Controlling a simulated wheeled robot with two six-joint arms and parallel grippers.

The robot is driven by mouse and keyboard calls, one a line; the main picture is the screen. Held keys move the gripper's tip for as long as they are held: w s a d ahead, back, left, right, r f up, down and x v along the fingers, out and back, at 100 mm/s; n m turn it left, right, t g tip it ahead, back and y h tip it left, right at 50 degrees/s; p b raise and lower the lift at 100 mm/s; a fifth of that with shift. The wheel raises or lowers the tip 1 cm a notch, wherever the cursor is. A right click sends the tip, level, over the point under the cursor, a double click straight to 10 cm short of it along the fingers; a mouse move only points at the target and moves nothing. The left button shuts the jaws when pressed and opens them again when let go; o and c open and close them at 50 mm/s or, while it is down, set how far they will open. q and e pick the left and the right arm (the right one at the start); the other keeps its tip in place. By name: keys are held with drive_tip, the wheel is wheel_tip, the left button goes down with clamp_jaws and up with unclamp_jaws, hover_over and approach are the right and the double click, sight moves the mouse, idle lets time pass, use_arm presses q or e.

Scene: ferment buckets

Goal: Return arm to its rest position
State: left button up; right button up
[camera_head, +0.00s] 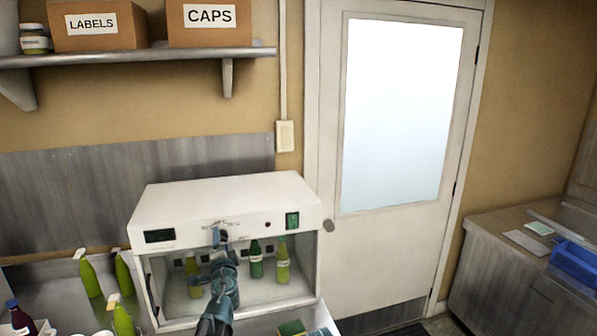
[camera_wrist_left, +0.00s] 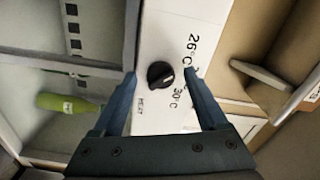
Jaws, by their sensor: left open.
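My left arm reaches up in front of a white incubator cabinet (camera_head: 230,205) in the head view. Its gripper (camera_head: 218,238) is at the cabinet's front, near the upper panel. In the left wrist view the open gripper (camera_wrist_left: 160,88) has its two fingers either side of a black knob (camera_wrist_left: 160,75). The knob sits on a white panel marked 26°C, 30°C and HEAT. I cannot tell whether the fingers touch the panel. Inside the cabinet stand green bottles: a dark one (camera_head: 256,260), a light one (camera_head: 282,262) and another light one (camera_head: 193,276) beside my arm. My right gripper is not in view.
Several green bottles (camera_head: 91,276) stand on the counter left of the cabinet. A shelf (camera_head: 130,56) with LABELS and CAPS boxes hangs above. A door (camera_head: 330,120) is to the right. A blue crate (camera_head: 575,262) sits on the right counter. A green sponge (camera_head: 291,328) lies in front.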

use_arm(q)
drive_tip(key=m, duration=1)
drive_tip(key=shift+r, duration=0.2)
idle(0.4)
